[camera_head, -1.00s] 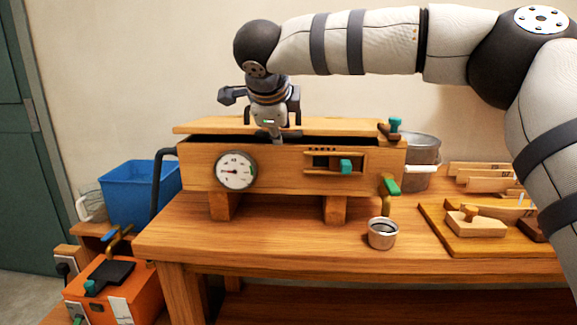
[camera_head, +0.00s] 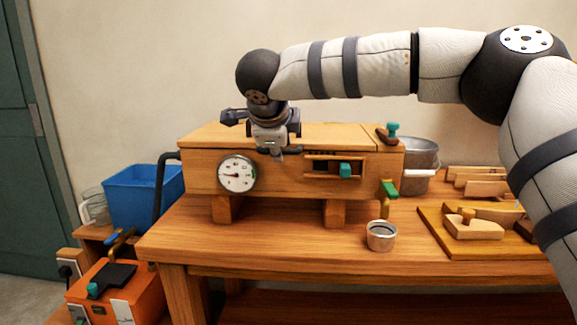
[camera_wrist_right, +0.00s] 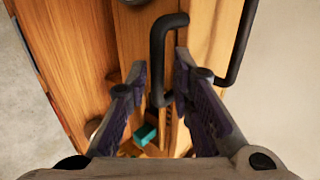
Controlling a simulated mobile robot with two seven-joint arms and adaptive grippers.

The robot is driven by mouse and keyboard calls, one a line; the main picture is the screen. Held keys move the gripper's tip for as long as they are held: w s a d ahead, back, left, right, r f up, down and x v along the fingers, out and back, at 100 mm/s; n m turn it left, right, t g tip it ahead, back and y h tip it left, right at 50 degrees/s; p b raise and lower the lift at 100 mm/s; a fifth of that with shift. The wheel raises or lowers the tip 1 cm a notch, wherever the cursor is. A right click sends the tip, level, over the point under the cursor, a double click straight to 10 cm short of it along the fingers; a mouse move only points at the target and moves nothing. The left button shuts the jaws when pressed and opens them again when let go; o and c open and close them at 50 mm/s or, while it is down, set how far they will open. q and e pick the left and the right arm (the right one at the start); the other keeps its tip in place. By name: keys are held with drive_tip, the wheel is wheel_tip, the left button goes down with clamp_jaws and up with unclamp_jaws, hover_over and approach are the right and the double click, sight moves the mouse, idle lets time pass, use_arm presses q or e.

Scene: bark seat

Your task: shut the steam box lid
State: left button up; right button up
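The steam box (camera_head: 205,180) is a wooden chest on the bench. Its lid (camera_head: 205,137) lies flat on the box, with no dark gap along its front edge. My right gripper (camera_head: 275,153) is at the lid's front edge, pointing down. In the right wrist view its two fingers (camera_wrist_right: 160,65) are apart, with a black bent handle (camera_wrist_right: 158,50) showing between their tips. I cannot tell whether the fingers touch it. My left gripper is out of view.
A dial gauge (camera_head: 237,174) and a teal-knobbed slider (camera_head: 345,170) are on the box front. A metal cup (camera_head: 381,236) stands on the bench. A bucket (camera_head: 422,160) is behind right, wooden blocks (camera_head: 475,226) at right. A black hose (camera_head: 160,185) rises at left.

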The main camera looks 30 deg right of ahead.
drive_tip(key=v, duration=0.6)
drive_tip(key=shift+s, duration=0.15)
drive_tip(key=shift+r, duration=0.1)
idle(0.7)
